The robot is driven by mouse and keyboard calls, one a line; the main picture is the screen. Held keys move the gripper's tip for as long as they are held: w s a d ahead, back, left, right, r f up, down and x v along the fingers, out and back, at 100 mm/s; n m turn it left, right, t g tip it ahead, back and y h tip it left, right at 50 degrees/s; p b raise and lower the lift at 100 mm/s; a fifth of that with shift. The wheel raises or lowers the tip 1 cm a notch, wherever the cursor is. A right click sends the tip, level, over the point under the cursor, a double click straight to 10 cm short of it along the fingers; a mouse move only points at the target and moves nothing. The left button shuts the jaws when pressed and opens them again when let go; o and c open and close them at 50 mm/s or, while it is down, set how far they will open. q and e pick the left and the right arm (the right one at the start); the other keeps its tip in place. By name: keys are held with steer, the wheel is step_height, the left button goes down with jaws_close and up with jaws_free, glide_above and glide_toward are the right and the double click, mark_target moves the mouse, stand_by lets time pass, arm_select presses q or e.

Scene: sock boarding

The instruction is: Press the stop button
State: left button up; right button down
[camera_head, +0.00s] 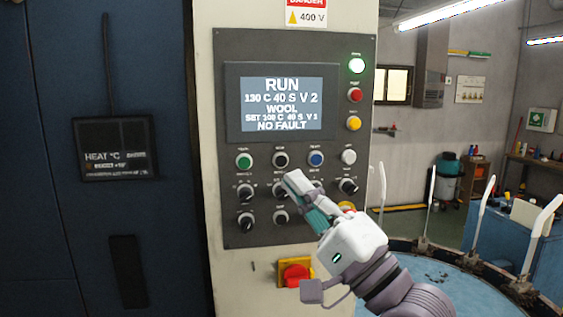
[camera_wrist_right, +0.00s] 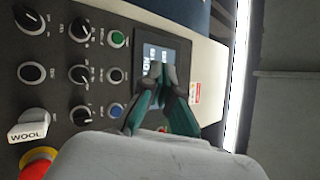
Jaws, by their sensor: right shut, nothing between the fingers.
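The grey control panel (camera_head: 228,100) has a row of buttons under its screen: green (camera_head: 244,160), black (camera_head: 280,159), blue (camera_head: 316,159) and white (camera_head: 348,157). Their small labels are too blurred for me to tell which says stop. My right gripper (camera_head: 298,184) is shut and empty, in front of the middle knob row, below the black and blue buttons. It hides some lower controls. The right wrist view shows the gripper fingertips (camera_wrist_right: 166,73) over the screen, beside the green (camera_wrist_right: 118,39), black (camera_wrist_right: 117,75) and blue (camera_wrist_right: 116,110) buttons. My left gripper is out of view.
The screen (camera_head: 281,103) reads RUN and NO FAULT. A green lamp (camera_head: 356,64) is lit. A red-and-yellow mushroom button (camera_wrist_right: 38,162) sits near the WOOL selector (camera_wrist_right: 28,126). A red rotary switch (camera_head: 297,273) is below the panel. Upright white forms (camera_head: 480,211) stand at right.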

mark_target(281, 161)
steer(key=shift+w+a+b, duration=0.3)
steer(key=shift+w+b, duration=0.1)
steer(key=shift+w, duration=1)
steer(key=shift+w+a+b, duration=0.25)
steer(key=shift+w+b, duration=0.1)
steer(key=shift+w, duration=1.05)
steer(key=shift+w+a+b, duration=0.3)
steer(key=shift+w+b, duration=0.1)
steer(key=shift+w, duration=1)
steer(key=shift+w, duration=0.15)
steer(key=shift+w, duration=0.25)
steer(key=shift+w+a, duration=0.15)
steer(key=shift+w, duration=0.25)
steer(key=shift+s, duration=0.2)
steer(key=shift+s+d+p, duration=0.2)
steer(key=shift+s+p, duration=0.3)
steer(key=shift+s, duration=0.1)
